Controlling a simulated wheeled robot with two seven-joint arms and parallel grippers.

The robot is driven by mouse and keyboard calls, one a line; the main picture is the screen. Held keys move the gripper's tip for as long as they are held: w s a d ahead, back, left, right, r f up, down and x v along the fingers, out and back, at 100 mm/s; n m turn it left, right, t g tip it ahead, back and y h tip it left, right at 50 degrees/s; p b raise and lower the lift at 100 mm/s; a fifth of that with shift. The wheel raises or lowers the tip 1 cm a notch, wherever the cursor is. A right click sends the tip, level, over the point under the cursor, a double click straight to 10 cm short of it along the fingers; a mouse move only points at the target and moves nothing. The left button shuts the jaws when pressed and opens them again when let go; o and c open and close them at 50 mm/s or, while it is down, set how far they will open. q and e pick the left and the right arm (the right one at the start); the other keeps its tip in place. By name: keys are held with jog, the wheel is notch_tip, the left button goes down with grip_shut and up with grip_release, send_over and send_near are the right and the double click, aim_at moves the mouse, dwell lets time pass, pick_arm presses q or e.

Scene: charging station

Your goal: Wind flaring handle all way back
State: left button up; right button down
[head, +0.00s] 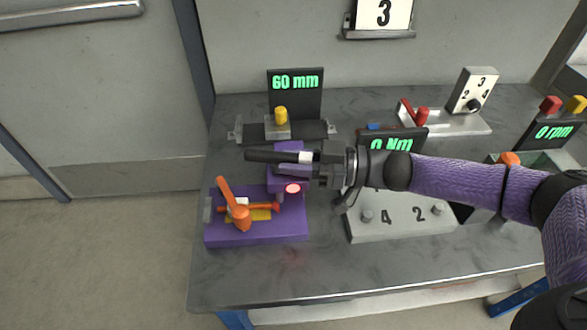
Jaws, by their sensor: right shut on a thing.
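The flaring handle (270,156) looks like a black bar with a white band near its right part. It lies crosswise above a purple fixture (255,229) on the left of the bench. My right gripper (326,166) reaches in from the right and is shut at the right part of this bar. The jaws and a grey part below the bar hide just how they meet. A purple upright (288,147) shows behind the bar. A lit reddish lamp (293,188) sits below it. An orange lever (227,195) stands at the fixture's left. My left gripper is out of view.
A "60 mm" display (295,82) with a yellow knob (281,116) stands behind the fixture. A "0 Nm" display (392,143) and a grey numbered block (395,229) lie to the right, partly under my arm. The bench's front strip (350,275) is clear.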

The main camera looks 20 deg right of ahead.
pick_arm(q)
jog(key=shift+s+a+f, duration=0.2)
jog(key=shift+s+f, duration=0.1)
pick_arm(e)
jog(key=shift+w+n+g+y, duration=0.1)
jog(key=shift+n+g+y, duration=0.2)
jog(key=shift+g, duration=0.1)
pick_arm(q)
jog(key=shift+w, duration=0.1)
pick_arm(e)
jog(key=shift+r, duration=0.1)
jog(key=c, duration=0.5)
grip_release()
jog(key=shift+w+a, duration=0.1)
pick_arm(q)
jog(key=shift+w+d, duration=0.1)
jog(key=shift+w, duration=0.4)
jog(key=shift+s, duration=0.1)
pick_arm(e)
jog(key=shift+d, duration=0.25)
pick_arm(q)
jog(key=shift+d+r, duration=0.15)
pick_arm(e)
jog(key=shift+v, duration=4.8)
